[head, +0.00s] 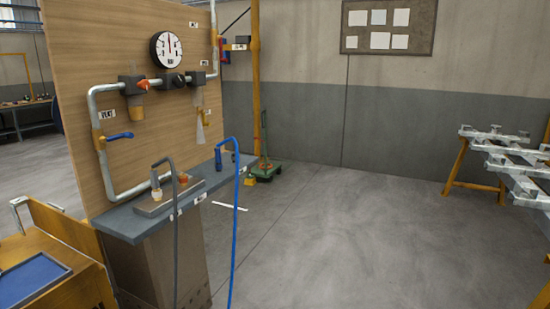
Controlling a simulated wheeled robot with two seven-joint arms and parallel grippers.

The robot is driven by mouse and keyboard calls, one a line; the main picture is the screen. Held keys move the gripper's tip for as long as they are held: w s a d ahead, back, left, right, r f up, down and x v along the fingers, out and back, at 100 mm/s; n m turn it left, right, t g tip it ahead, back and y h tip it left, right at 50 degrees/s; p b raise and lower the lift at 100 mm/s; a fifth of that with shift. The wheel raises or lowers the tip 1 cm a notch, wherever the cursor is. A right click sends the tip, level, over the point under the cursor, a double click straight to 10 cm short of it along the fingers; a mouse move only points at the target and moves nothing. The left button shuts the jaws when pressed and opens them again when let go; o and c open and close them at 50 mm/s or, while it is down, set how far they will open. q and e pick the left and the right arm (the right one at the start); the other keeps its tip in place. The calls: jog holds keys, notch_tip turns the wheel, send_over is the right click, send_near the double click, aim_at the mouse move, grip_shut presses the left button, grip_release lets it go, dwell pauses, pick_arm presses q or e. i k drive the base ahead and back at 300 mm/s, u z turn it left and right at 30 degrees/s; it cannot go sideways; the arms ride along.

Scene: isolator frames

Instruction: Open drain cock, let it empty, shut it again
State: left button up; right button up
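A wooden panel (75,45) on the left carries a grey pipe run (104,180). A round white gauge (166,49) sits near its top. A dark block with an orange handle (143,86) has an amber bowl (137,108) under it. A second dark block (197,78) to the right has a pale, tapered part (200,130) below it. A blue lever (119,136) juts out sideways from the left pipe. I cannot tell which fitting is the drain cock, or whether it is open. Neither gripper is in view.
A grey-topped bench (130,226) below the panel holds a metal plate with fittings (168,193). A grey hose (175,250) and a blue hose (236,220) hang in front. A wooden cart with a blue tray (30,281) stands lower left.

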aim_at(205, 125)
jog(key=z, duration=0.05)
jog(key=i, duration=2.05)
jog(key=z, duration=0.1)
